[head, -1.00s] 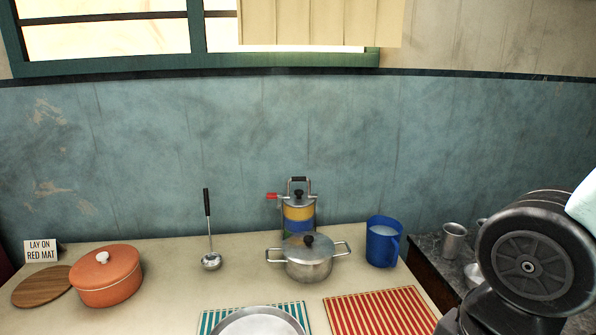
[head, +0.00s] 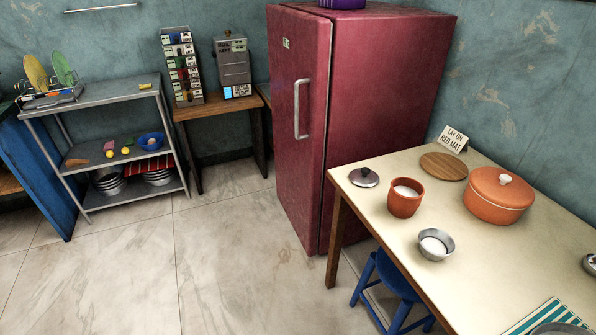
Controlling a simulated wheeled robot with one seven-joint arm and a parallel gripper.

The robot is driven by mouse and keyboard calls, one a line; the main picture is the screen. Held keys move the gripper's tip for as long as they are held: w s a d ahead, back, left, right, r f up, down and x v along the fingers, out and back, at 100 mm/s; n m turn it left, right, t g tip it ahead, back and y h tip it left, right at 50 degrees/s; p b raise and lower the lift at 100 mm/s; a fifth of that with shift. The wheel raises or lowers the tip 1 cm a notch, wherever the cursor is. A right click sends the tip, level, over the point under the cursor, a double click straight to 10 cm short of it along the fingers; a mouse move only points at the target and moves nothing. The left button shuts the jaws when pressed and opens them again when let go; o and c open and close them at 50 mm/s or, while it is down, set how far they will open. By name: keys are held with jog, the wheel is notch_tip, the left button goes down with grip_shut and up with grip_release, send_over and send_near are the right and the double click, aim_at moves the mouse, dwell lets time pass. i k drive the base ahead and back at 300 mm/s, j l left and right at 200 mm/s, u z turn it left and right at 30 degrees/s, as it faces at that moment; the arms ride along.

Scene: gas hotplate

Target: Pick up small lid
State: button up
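A small metal lid (head: 364,177) with a dark knob lies on the left corner of the cream table (head: 470,250), close to the table's edge. It lies left of an orange cup (head: 405,198) with white contents, with a small gap between them. A larger orange pot (head: 499,195) stands to the right with its own orange lid on. My gripper is not in view, so its state does not show.
A metal bowl (head: 435,244) with white contents stands near the table's front edge. A round wooden board (head: 444,166) and a sign (head: 453,139) are behind. A red fridge (head: 350,110) stands behind the table; a blue stool (head: 388,288) is partly under it. Floor at left is open.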

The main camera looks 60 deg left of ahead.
aim_at(364, 177)
jog(key=u, duration=1.6)
